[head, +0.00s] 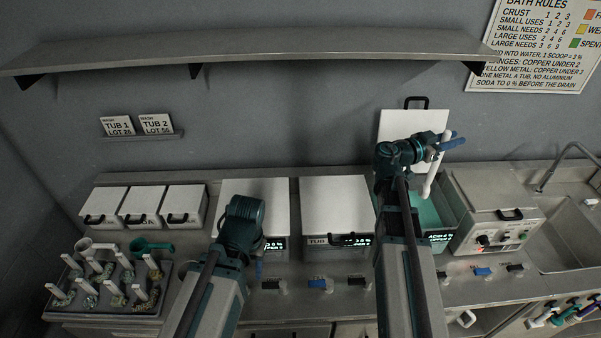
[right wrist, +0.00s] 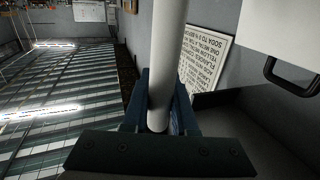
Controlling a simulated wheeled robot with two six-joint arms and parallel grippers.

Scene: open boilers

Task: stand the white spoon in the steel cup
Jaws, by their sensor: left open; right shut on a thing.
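My right gripper (head: 450,142) is shut on a long white rod-like thing (head: 437,165), which looks like the white spoon. It is held tilted, its lower end over the open tub (head: 452,204) of teal liquid. I cannot pick out the steel cup for certain.
The open tub's white lid (head: 397,124) stands upright behind it. A grey control box (head: 497,222) and a sink (head: 573,235) are to the right. Closed white-lidded tubs (head: 335,200) stand left. A tray (head: 140,312) of several white-handled pieces is at far left. A shelf (head: 260,53) hangs above.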

